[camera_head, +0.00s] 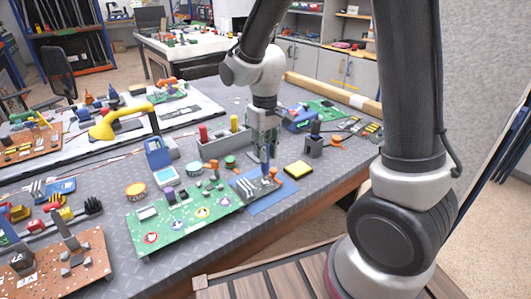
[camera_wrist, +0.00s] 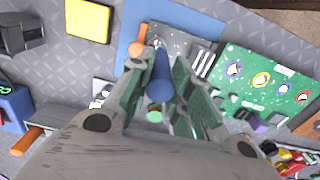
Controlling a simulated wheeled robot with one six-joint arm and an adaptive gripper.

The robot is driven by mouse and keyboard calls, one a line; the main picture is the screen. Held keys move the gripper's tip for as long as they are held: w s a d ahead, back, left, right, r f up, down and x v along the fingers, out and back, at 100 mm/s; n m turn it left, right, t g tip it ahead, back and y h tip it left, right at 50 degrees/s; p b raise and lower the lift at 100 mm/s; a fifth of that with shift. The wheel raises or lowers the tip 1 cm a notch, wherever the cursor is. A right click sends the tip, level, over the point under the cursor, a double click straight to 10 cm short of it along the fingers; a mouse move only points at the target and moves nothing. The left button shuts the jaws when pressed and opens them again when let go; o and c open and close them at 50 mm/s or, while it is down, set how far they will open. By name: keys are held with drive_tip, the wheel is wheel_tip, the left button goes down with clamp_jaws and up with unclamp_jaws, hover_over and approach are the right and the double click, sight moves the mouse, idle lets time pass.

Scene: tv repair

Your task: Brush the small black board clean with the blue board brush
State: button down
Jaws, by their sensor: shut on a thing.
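My gripper (camera_head: 264,148) is shut on the blue board brush (camera_head: 265,165), which points down upright. In the wrist view the brush (camera_wrist: 160,78) shows end-on as a blue rod between the fingers. The small black board (camera_head: 252,188) lies on a blue mat (camera_head: 285,194) under the brush; it also shows in the wrist view (camera_wrist: 181,38). The brush's lower end is over the board's right part in the head view. I cannot tell whether its bristles touch the board, or see any dirt clearly.
A large green circuit board (camera_head: 180,222) lies just left of the mat. A yellow-topped block (camera_head: 298,169) and a dark grey holder (camera_head: 315,145) stand to the right. A grey bin (camera_head: 222,145) is behind.

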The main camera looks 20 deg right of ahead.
drive_tip(key=shift+r, duration=2.8)
